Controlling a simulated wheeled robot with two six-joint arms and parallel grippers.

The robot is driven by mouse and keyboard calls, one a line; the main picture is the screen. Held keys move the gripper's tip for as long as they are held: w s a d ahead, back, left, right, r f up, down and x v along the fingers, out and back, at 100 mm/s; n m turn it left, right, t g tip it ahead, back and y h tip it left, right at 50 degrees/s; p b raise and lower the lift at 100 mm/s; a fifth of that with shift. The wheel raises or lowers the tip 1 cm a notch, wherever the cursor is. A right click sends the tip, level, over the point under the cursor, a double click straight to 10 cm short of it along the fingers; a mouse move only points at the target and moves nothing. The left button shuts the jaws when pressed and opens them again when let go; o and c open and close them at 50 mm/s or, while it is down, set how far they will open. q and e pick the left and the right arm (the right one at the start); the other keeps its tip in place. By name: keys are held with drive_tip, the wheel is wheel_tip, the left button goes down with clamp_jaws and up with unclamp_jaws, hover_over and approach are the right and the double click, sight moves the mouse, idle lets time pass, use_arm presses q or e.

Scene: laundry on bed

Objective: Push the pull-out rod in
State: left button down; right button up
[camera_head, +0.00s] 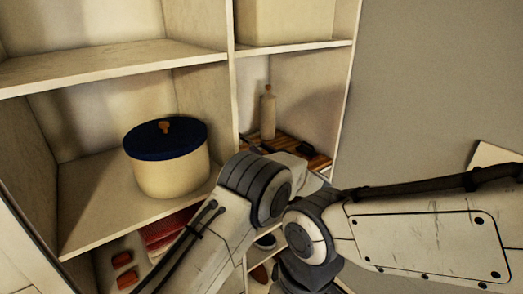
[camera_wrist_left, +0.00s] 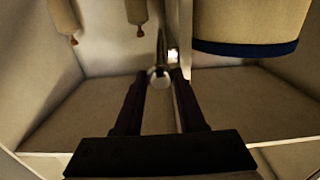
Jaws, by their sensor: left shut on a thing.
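The pull-out rod (camera_wrist_left: 161,48) is a thin metal bar with a round, shiny end, seen in the left wrist view beside an upright shelf panel. My left gripper (camera_wrist_left: 160,82) has its dark fingers on either side of the rod's round end and holds it. In the head view my own arm links cover most of the left gripper, and I cannot make out the rod there. My right gripper does not show clearly in either view.
A cream pot (camera_head: 171,177) with a dark blue lid stands on the left shelf. A pale bottle (camera_head: 267,112) stands in the right compartment, near a striped wooden board (camera_head: 313,158). Red folded items (camera_head: 168,233) lie below the pot. Shelf panels enclose the space closely.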

sight(254, 143)
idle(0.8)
use_arm(q)
drive_tip(key=b+x, duration=0.1)
drive_tip(key=x, duration=0.2)
drive_tip(key=shift+w+a, duration=0.15)
drive_tip(key=shift+w, duration=0.15)
drive_tip(key=shift+w+a, duration=0.2)
drive_tip(key=shift+w, duration=0.05)
drive_tip(key=shift+r, duration=0.15)
drive_tip(key=c, duration=0.9)
unclamp_jaws()
drive_tip(key=o, duration=0.4)
drive_tip(key=shift+w, duration=0.1)
